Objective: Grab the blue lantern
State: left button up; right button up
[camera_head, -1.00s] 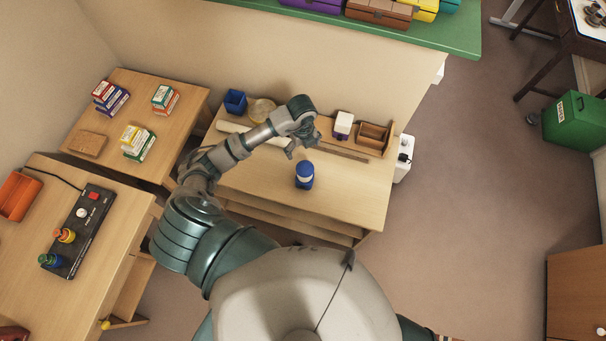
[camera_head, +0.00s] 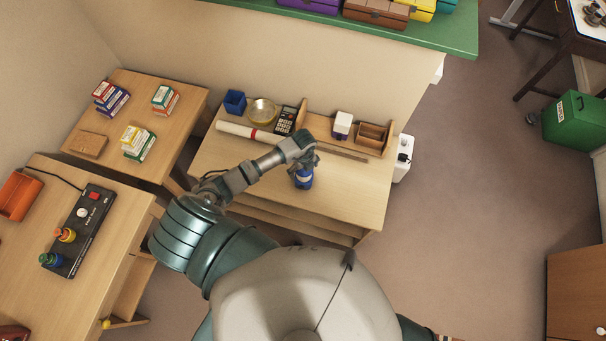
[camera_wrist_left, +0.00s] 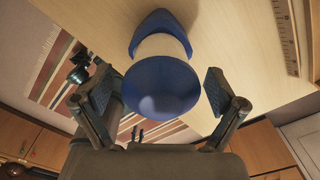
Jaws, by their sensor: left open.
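The blue lantern (camera_head: 304,180) stands on the wooden desk (camera_head: 345,195), in front of my body. My left gripper (camera_head: 306,160) is directly over or behind it in the head view and hides its upper part. In the left wrist view the lantern (camera_wrist_left: 162,85) shows a round blue end, a pale middle and a blue far end. My left gripper's two fingers (camera_wrist_left: 160,98) are spread open on either side of it, with gaps visible. The lantern is not held. My right gripper is not in view.
On the desk's back stand a blue cup (camera_head: 235,101), a round dish (camera_head: 262,111), a calculator (camera_head: 287,121) and a wooden organizer (camera_head: 374,135). A white roll with a red band (camera_head: 240,131) and a ruler (camera_head: 345,151) lie nearby.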

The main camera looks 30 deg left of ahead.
pick_arm(q)
jog(key=shift+d+f, duration=0.15)
jog(key=shift+f, duration=0.3)
jog(key=shift+d, duration=0.2)
jog(key=shift+a, duration=0.35)
jog(key=c, duration=1.5)
